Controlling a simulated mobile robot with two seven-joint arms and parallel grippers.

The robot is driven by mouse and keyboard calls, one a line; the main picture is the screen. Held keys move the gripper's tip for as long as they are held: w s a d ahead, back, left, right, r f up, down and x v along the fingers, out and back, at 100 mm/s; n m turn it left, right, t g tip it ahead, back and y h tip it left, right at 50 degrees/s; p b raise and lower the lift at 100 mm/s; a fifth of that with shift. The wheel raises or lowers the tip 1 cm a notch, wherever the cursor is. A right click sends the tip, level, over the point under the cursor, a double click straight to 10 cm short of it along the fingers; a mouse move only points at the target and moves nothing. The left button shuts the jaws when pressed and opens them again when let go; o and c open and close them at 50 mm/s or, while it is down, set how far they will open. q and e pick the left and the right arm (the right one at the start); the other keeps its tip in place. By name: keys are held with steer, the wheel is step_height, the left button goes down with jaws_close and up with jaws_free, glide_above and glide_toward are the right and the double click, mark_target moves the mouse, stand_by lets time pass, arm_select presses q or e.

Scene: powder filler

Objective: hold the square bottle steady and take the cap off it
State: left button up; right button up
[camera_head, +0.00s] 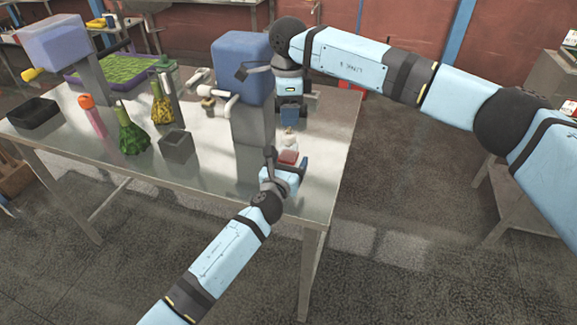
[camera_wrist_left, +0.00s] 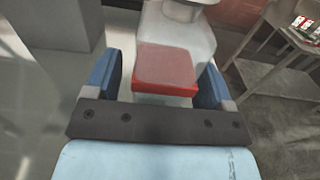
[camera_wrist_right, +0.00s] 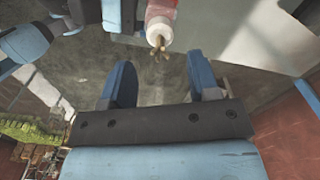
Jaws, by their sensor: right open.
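The square bottle shows as a red block (camera_head: 288,157) with a white part behind it, near the table's right end. My left gripper (camera_head: 287,165) has a finger on each side of it. In the left wrist view, the red part (camera_wrist_left: 165,70) sits between the fingers, with a visible gap on the left side. In the right wrist view, a red and white thing (camera_wrist_right: 161,30), ending in a small brown pronged tip, appears at the top; I cannot tell whether that tip is the cap. My right gripper (camera_head: 289,122) is open and empty, pointing down just beyond the bottle.
A blue-topped machine on a grey pedestal (camera_head: 252,127) stands close left of both grippers. The table's right edge is close to the bottle.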

mark_target(289, 133)
arm_select(q)
steer(key=c, duration=1.3)
arm_select(e)
steer(key=shift+o, duration=0.9)
steer(key=r+n, duration=0.1)
steer(key=n, duration=0.2)
steer(key=shift+r+n, duration=0.35)
steer(key=shift+n, duration=0.05)
step_height(289, 133, down, 9)
steer(key=n, duration=0.6)
steer(key=shift+f+n, duration=0.15)
steer(key=shift+n, duration=0.25)
steer(key=c, duration=1.1)
steer(key=shift+r, duration=0.25)
